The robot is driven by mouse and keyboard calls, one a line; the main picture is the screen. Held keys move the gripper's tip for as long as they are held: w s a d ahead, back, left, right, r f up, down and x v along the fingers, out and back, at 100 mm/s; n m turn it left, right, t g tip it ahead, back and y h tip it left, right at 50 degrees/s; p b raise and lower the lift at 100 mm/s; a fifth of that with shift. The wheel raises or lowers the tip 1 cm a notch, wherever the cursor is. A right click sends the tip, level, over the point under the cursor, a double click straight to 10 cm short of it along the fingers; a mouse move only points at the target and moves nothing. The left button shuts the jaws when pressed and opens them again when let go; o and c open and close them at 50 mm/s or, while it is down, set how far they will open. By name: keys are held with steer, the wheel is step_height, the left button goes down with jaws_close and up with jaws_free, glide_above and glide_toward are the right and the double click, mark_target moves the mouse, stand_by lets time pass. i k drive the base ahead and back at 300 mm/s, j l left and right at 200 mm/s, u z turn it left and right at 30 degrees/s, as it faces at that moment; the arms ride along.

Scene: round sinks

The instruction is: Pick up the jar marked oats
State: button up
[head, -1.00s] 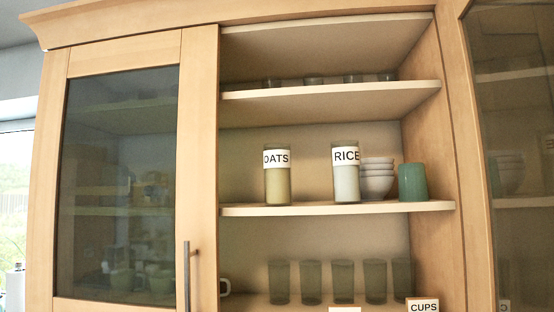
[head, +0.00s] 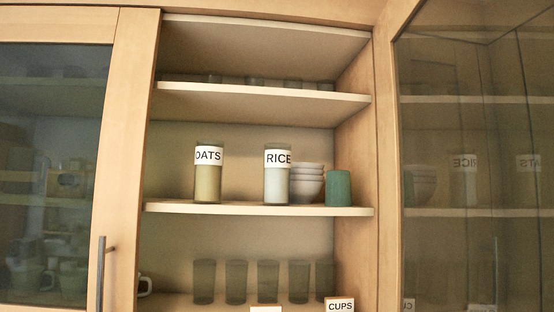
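The jar marked oats (head: 207,184) stands upright on the middle shelf of the open cabinet, toward its left side. It is a clear cylinder with tan contents and a white label; the label's first letter is partly turned out of sight. A similar jar marked rice (head: 276,186), with whitish contents, stands to its right with a gap between them. My gripper does not show in the head view.
Right of the rice jar are stacked white bowls (head: 308,182) and a green cup (head: 339,188). Several glasses (head: 236,282) stand on the shelf below. Glass doors flank the opening: left (head: 50,170), with a handle (head: 102,272), and right (head: 470,170).

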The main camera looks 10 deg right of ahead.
mark_target(209, 158)
steer(key=i+j, duration=0.15)
steer(key=i, duration=0.2)
steer(key=i+j+u, duration=0.1)
steer(key=u, duration=0.25)
steer(key=i+u, duration=0.25)
steer(key=u, duration=0.15)
steer(key=i+u, duration=0.2)
steer(key=u, duration=0.15)
